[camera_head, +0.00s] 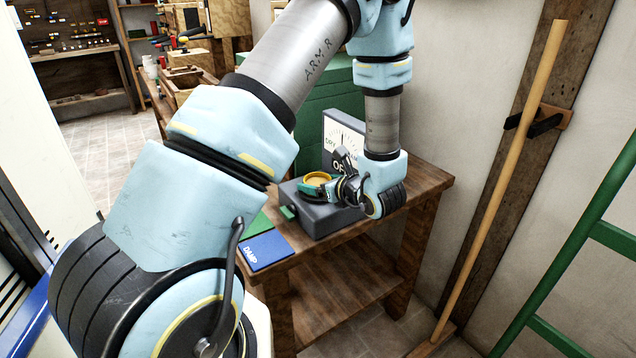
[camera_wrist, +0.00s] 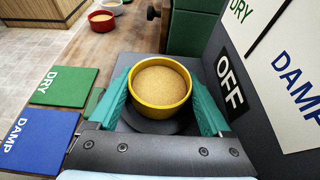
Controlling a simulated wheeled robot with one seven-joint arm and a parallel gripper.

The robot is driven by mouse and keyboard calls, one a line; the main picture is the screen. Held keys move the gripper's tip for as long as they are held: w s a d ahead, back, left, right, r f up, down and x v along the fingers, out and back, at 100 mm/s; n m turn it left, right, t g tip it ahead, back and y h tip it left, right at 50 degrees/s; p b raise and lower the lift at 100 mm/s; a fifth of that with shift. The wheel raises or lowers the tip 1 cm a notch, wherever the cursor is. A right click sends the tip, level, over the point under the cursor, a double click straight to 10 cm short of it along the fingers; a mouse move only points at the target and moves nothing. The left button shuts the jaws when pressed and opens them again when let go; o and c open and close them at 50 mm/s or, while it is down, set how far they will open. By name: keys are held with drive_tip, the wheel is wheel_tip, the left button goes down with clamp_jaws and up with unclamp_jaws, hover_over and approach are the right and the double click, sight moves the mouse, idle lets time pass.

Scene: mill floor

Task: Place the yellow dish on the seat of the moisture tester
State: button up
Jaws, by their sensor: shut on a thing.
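The yellow dish (camera_wrist: 160,108) is full of a tan grainy material and sits upright between the green fingertips of my gripper (camera_wrist: 162,98), which is shut on it. In the head view the dish (camera_head: 317,179) shows over the top of the moisture tester (camera_head: 325,220), a dark grey box with an upright dial panel and an OFF label. In the wrist view a dark round seat (camera_wrist: 150,126) shows just below the dish, partly hidden by it. I cannot tell whether the dish touches the seat.
A green DRY mat (camera_wrist: 66,86) and a blue DAMP mat (camera_wrist: 42,138) lie left of the tester on the wooden bench (camera_head: 425,185). A red dish (camera_wrist: 101,20) stands farther back. A green cabinet (camera_head: 325,100) is behind. A wooden pole (camera_head: 500,190) leans at right.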

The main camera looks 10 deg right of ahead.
drive_tip(key=shift+f, duration=0.2)
drive_tip(key=o, duration=1.2)
drive_tip(key=shift+r, duration=0.15)
